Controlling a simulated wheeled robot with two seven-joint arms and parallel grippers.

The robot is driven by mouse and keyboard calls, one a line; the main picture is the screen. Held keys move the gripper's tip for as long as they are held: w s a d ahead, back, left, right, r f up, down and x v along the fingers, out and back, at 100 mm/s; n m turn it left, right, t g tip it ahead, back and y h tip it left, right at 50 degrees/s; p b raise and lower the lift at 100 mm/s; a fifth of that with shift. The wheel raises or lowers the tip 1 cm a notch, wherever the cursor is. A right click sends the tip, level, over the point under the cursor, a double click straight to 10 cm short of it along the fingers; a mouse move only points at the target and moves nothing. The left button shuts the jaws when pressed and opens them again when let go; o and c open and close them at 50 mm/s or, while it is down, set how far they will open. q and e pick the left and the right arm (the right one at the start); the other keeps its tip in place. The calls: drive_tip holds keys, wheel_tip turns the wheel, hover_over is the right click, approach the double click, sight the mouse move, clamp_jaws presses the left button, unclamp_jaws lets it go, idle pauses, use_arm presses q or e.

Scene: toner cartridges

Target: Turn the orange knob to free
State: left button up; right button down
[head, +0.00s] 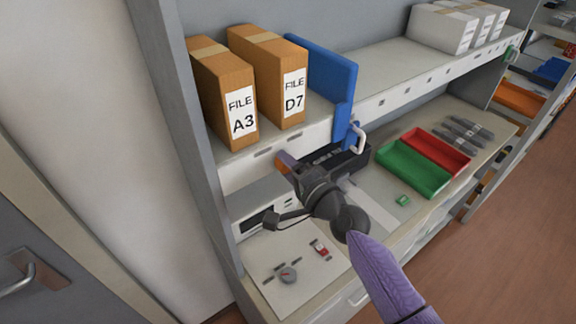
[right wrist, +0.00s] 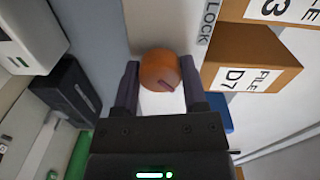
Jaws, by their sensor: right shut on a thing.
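The orange knob (right wrist: 160,70) sits between the two fingers of my right gripper (right wrist: 160,86) in the right wrist view. The fingers are shut on it, one on each side. A dark mark on the knob's face points to the lower right of that view. The word LOCK (right wrist: 210,22) stands on a pale strip beside the knob. In the head view my right gripper (head: 296,172) reaches to the shelf's lower bay, and part of the knob (head: 287,161) shows at its tips. No FREE label is readable. My left gripper is not in view.
File boxes A3 (head: 225,95) and D7 (head: 272,80) and a blue folder (head: 325,75) stand on the shelf above.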

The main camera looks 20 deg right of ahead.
drive_tip(key=shift+c, duration=0.7)
unclamp_jaws()
drive_tip(key=v, duration=1)
drive_tip(key=shift+b, duration=0.45)
